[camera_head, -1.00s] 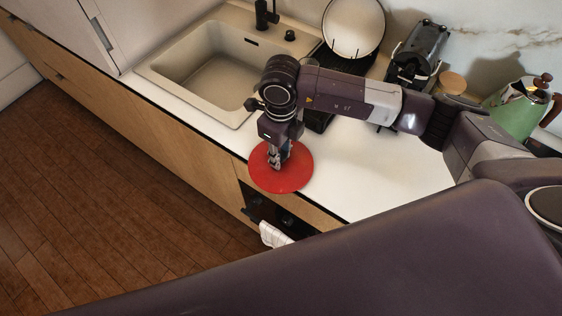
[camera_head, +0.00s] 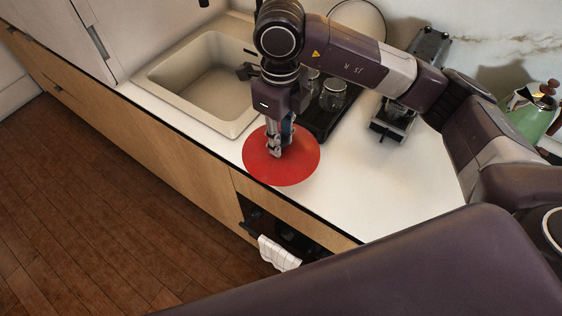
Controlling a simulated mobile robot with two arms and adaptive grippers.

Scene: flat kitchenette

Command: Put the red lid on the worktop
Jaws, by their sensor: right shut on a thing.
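The red lid (camera_head: 296,170) is a round disc in the middle of the head view. My right gripper (camera_head: 275,150) points down at its centre and is shut on it; the fingers hide the part they hold. The lid overlaps the front edge of the white worktop (camera_head: 390,195) in the picture. I cannot tell whether it touches the worktop or hangs above it. My left gripper is not in view.
The beige sink (camera_head: 205,85) lies left of the lid. A black tray (camera_head: 322,122) with glasses (camera_head: 333,95) stands behind it. A black appliance (camera_head: 393,118) and a green kettle (camera_head: 530,115) stand further right. A towel (camera_head: 278,254) hangs below the front edge. The worktop right of the lid is clear.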

